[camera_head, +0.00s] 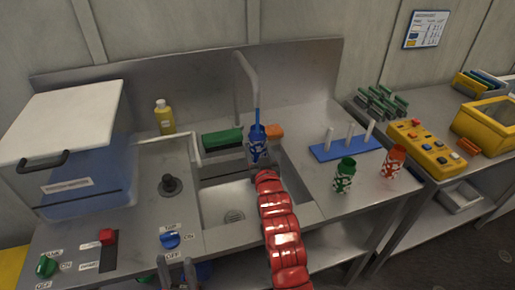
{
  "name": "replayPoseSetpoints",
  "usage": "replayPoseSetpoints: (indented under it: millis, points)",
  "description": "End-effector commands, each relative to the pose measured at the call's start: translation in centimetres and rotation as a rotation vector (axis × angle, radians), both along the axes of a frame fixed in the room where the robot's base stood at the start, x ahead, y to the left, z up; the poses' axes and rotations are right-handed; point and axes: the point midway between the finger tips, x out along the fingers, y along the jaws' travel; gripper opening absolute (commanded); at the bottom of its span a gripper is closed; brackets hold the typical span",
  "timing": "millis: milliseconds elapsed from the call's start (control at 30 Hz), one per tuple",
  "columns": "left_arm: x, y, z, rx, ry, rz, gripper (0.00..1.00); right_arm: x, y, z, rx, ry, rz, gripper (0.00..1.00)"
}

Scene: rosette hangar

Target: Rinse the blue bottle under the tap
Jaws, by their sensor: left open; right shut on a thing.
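The blue bottle (257,149), with a white pattern, is upright over the sink basin (215,200), its open mouth up. My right gripper (260,165) is shut on it at the end of the red arm; the fingers are largely hidden. The grey tap (245,85) arches above, and a thin blue stream (257,116) runs from its spout down to the bottle's mouth. A blue knob (171,240) sits on the counter front between ON and OFF labels. My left gripper (178,274) is open and empty at the bottom edge, just below the knob.
A green bottle (344,175) and a red bottle (393,162) stand right of the sink, near a blue peg rack (346,149). A lidded bin (90,185) fills the left.

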Motion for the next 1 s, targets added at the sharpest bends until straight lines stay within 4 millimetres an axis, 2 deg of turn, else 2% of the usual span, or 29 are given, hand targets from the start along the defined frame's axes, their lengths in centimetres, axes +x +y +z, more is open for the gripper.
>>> replayPoseSetpoints:
  millis: [467, 1000]
  points:
    - [0.0, 0.0, 0.1, 0.000, 0.000, 0.000, 0.50, -0.4, 0.0, 0.1, 0.000, -0.002, 0.001, 0.12]
    - [0.0, 0.0, 0.4, 0.000, 0.000, 0.000, 0.50, -5.1, 0.0, 0.0, 0.001, 0.000, 0.001, 0.12]
